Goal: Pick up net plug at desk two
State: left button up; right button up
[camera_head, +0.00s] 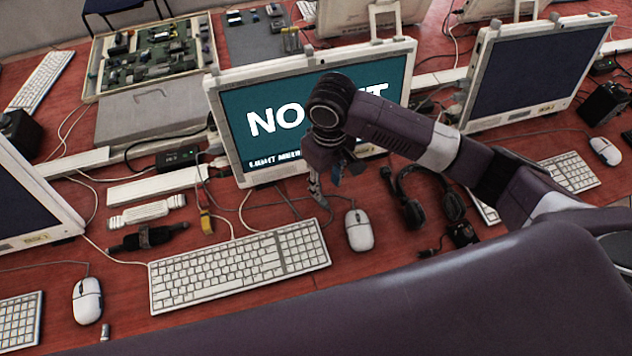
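A small yellow plug (206,222) on a cable lies on the red desk, left of the middle monitor and behind the keyboard; it may be the net plug, but I cannot tell for sure. My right gripper (326,192) hangs pointing down in front of the monitor (235,120), to the right of the yellow plug and well apart from it. Its fingers are small and dark, and I cannot tell how far apart they are. I see nothing clearly held in it. My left gripper is not in view. The monitor shows large white letters, partly hidden by my arm.
A keyboard (240,265) and a mouse (358,230) lie in front of the monitor. A headset (411,205) lies to the right. Other monitors (535,70) stand to both sides.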

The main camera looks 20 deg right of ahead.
aim_at(324, 201)
jog(key=shift+w+f, duration=0.15)
jog(key=shift+f, duration=0.15)
jog(key=f, duration=0.3)
jog(key=shift+s+a+f+p, duration=0.1)
jog(key=shift+s+f+p, duration=0.05)
jog(key=shift+s+p, duration=0.25)
jog(key=f, duration=0.2)
jog(key=shift+w+f, duration=0.25)
jog(key=shift+f, duration=0.1)
jog(key=shift+a+f, duration=0.1)
jog(key=shift+f, duration=0.35)
jog(key=c, duration=0.7)
grip_shut()
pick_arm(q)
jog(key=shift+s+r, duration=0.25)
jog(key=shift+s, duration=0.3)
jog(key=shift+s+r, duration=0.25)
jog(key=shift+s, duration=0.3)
